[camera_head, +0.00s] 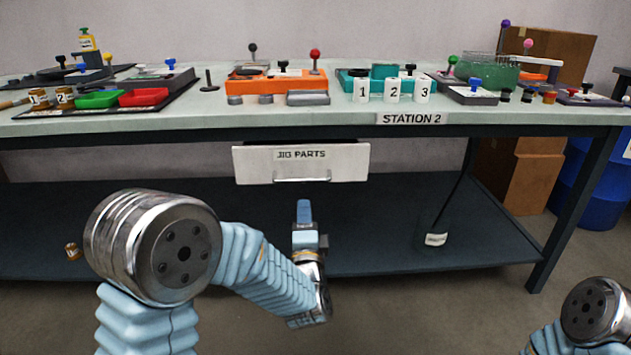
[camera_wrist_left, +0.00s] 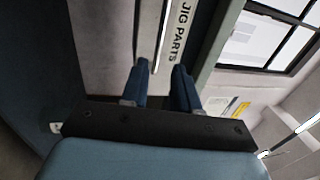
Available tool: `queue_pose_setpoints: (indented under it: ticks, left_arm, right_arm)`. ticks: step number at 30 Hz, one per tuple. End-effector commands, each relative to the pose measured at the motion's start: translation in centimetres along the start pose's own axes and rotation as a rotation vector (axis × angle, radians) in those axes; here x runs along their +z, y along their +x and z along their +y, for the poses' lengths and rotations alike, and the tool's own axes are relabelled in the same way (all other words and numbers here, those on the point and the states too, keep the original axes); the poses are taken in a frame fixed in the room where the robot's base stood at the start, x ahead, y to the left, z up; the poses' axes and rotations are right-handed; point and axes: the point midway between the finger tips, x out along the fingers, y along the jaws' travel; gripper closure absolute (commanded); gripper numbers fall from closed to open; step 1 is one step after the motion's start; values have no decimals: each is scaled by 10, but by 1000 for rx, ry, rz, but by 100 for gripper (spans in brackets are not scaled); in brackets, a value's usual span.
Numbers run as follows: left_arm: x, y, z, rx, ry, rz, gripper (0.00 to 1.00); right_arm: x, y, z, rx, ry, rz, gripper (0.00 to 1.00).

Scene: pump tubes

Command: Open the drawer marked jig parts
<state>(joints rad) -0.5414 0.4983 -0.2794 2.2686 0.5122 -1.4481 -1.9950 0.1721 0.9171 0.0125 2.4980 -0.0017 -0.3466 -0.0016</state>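The white drawer front (camera_head: 250,165) marked JIG PARTS hangs under the front edge of the table. Its pale bar handle (camera_head: 303,180) runs along the lower part of the front. I cannot tell for sure whether the drawer is fully shut. My left gripper (camera_head: 304,205) is below and in front of the handle, apart from it. In the left wrist view its two blue fingers (camera_wrist_left: 160,72) are spread with nothing between them. The handle (camera_wrist_left: 163,32) and the label (camera_wrist_left: 182,28) lie beyond the fingertips. My right gripper is out of view.
The table top (camera_head: 200,115) above the drawer carries trays, cups and knobs. A dark lower shelf (camera_head: 390,215) holds a small white-labelled item (camera_head: 436,239). A brown cylinder (camera_head: 73,251) lies at left. Space before the drawer is free apart from my left arm.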

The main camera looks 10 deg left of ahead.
Motion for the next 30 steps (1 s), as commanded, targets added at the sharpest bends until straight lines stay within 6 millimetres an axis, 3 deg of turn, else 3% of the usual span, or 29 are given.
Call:
queue_pose_setpoints:
  ticks: [9,15,21,28,30]
  left_arm:
    - [1,73,1,-1,-1,-1,70]
    - [0,106,1,0,-1,0,70]
    - [0,119,1,2,0,2,70]
    - [0,120,1,3,-1,2,70]
    - [0,120,1,2,-1,2,78]
  right_arm:
    - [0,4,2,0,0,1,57]
    - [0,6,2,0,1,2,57]
    - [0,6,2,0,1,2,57]
    - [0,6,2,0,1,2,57]
    - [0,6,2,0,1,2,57]
